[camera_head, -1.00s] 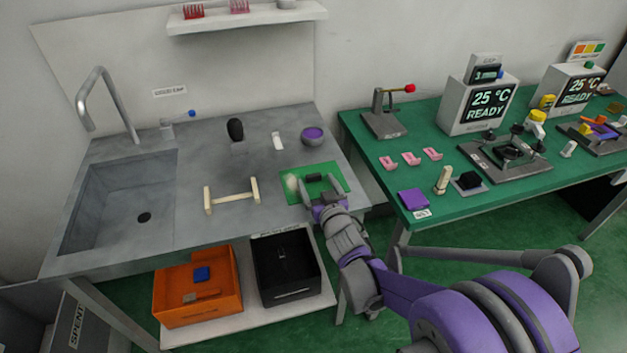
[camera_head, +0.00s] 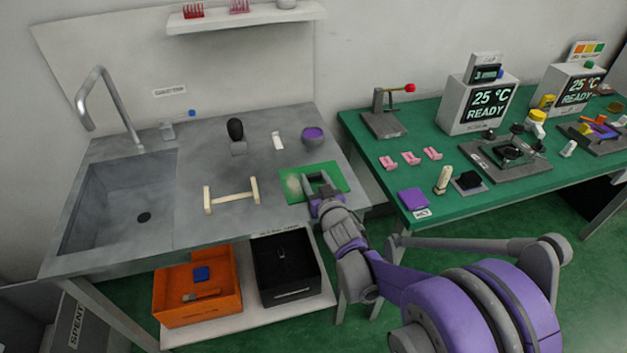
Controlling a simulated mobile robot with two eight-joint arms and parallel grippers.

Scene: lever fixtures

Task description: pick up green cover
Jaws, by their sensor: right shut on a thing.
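The green cover (camera_head: 290,190) is a flat green rectangle on the right front part of the grey counter. It looks level and in place, with a pale patch on its left. My right gripper (camera_head: 317,178) reaches over its front edge from the lower right. Its fingers are shut on the dark handle in the middle of the cover, and they mostly hide that handle. Whether the cover is off the counter at all cannot be told. My left gripper is not in view.
A cream bar handle (camera_head: 231,195) stands left of the cover. A purple-topped grey bowl (camera_head: 313,136) and a black-knobbed fixture (camera_head: 236,136) stand behind. The sink (camera_head: 120,205) is at left. Orange (camera_head: 200,297) and black (camera_head: 288,275) bins sit below. A green table (camera_head: 370,145) is at right.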

